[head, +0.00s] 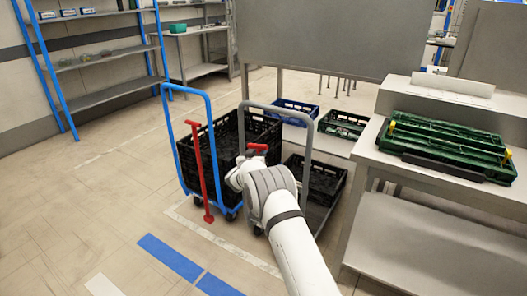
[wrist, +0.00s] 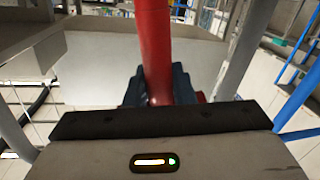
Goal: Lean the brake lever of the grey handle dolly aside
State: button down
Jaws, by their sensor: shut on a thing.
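The grey handle dolly stands in the middle of the head view, with its grey handle (head: 312,125) rising behind my arm. The red top of its brake lever (head: 258,147) shows just above my gripper (head: 246,160); the rest of the lever is hidden by my arm there. In the wrist view the red lever (wrist: 156,45) runs up the middle between the dark fingers of my gripper (wrist: 158,90), which is shut on it. The lever looks close to upright in that view; its foot is out of sight.
A blue handle dolly (head: 168,130) with its own red lever (head: 203,172) and a tall black crate (head: 262,132) stands close on the left. A low black crate (head: 330,172) sits at the grey dolly. A bench (head: 440,185) with green crates (head: 450,140) is at right. The left floor is clear.

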jog(key=c, duration=1.4)
grip_release()
jog(key=shift+w+a+n+y, duration=0.1)
jog(key=shift+a+n+y, duration=0.2)
jog(key=shift+a, duration=0.55)
jog(key=shift+o, duration=0.6)
jog(key=shift+d, duration=0.2)
jog(key=shift+d, duration=0.15)
jog(key=p+v, duration=0.1)
jog(key=v, duration=0.6)
jog(key=shift+s, duration=0.35)
